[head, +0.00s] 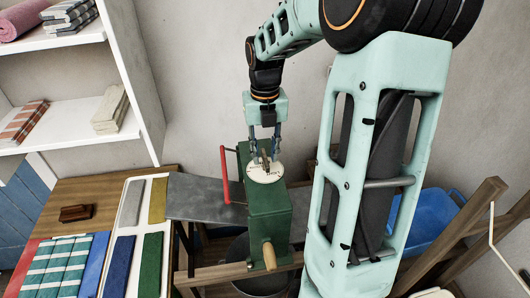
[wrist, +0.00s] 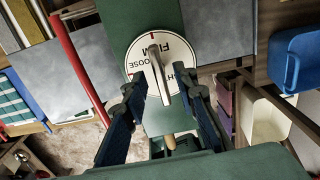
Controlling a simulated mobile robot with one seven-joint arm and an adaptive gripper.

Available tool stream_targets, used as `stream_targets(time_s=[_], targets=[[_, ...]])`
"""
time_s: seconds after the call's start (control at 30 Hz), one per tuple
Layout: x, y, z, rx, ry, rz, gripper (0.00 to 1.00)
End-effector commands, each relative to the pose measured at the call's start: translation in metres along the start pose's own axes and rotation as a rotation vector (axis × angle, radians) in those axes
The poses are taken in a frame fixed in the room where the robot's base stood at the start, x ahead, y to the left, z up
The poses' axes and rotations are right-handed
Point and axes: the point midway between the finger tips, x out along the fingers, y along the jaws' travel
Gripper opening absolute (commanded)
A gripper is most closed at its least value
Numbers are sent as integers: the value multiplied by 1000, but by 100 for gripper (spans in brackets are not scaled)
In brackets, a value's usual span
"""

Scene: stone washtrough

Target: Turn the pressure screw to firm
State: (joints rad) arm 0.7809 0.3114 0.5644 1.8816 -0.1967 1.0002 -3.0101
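The pressure screw is a grey metal bar handle (wrist: 161,78) on a round white dial (wrist: 138,58) on top of a green box-like machine (head: 268,215). The dial also shows in the head view (head: 262,177). Its printing, partly covered by the bar, includes FIRM and LOOSE, with red marks at the rim. The bar lies nearly lengthwise in the wrist view; which word it points to I cannot tell. My gripper (wrist: 164,95) is open over the dial, a finger on each side of the bar with gaps showing. In the head view my gripper (head: 264,155) points down at the dial.
A red crank handle (head: 225,175) stands left of the machine, and a wooden handle (head: 269,256) sticks out in front. Grey boards (head: 200,197) flank the machine. A table with folded cloths (head: 67,265) is at left, a blue tub (head: 425,220) at right.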

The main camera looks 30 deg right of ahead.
Motion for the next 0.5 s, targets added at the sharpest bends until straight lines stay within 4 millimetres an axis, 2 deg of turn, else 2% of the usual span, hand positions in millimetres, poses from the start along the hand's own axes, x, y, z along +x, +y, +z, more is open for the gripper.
stream_targets(time_s=[0.27, 0.37, 0.5], targets=[[-2, -1, 0, 2, 2, 0, 26], [-12, -1, 0, 3, -1, 0, 26], [-36, -1, 1, 4, -2, 0, 26]])
